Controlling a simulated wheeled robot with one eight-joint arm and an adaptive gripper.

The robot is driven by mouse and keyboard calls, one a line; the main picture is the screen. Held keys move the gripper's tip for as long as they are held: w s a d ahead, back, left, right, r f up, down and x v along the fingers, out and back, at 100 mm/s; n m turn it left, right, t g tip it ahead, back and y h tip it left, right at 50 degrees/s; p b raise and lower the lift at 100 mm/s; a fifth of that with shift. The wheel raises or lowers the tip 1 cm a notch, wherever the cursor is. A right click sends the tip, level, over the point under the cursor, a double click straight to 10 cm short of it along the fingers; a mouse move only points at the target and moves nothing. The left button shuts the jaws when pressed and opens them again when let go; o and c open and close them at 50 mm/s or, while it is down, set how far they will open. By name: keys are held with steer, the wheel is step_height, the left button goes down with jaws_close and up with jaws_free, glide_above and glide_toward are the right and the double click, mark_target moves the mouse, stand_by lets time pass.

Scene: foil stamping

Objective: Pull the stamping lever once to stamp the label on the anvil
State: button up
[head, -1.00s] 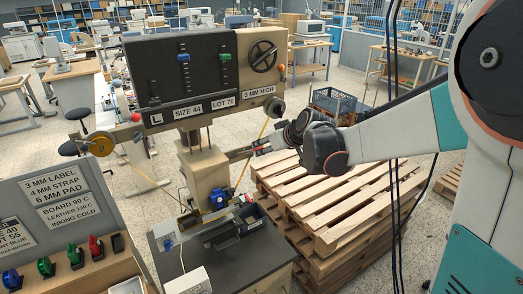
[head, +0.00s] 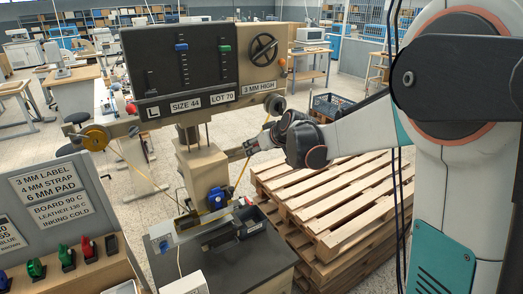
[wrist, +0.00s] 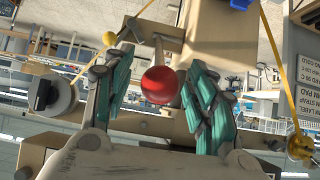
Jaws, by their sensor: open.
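The stamping press (head: 200,162) stands left of my arm, with a dark panel head above a tan column. In the wrist view, a red ball knob (wrist: 160,85), which looks like the stamping lever's end, shows between the two fingers of my gripper (wrist: 158,75). The fingers are open, apart from the ball on both sides. In the head view my gripper (head: 242,151) is beside the press column, under the right end of the head; that ball cannot be made out there. The dark lower bed (head: 222,236) is below the blue part on the column; I cannot make out the label.
Stacked wooden pallets (head: 325,195) stand right of the press, below my arm. A yellow pulley (head: 95,138) sticks out at the left. A sign board (head: 60,185) stands above coloured handles at the lower left. Yellow cords run beside the press head.

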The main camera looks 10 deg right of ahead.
jaws_close()
steer(key=shift+s+d+f+b, duration=0.15)
steer(key=shift+s+f+b, duration=0.3)
steer(key=shift+f+b, duration=0.25)
steer(key=shift+s+d+f+b, duration=0.1)
steer(key=shift+s+f+b, duration=0.3)
steer(key=shift+f+b, duration=0.3)
steer(key=shift+f, duration=0.1)
steer(key=shift+s+d+f+b, duration=0.1)
steer(key=shift+s+f+b, duration=0.25)
steer(key=shift+f+b, duration=0.35)
steer(key=shift+s+d+f+b, duration=0.1)
steer(key=shift+s+f+b, duration=0.3)
steer(key=shift+f, duration=0.45)
steer(key=shift+w, duration=0.1)
steer(key=shift+s+d+f+b, duration=0.1)
steer(key=shift+s+f+b, duration=0.15)
steer(key=shift+f+b, duration=0.55)
steer(key=shift+s+d+f+b, duration=0.1)
steer(key=shift+s+f+b, duration=0.15)
steer(key=shift+f+b, duration=0.5)
steer(key=shift+f, duration=0.1)
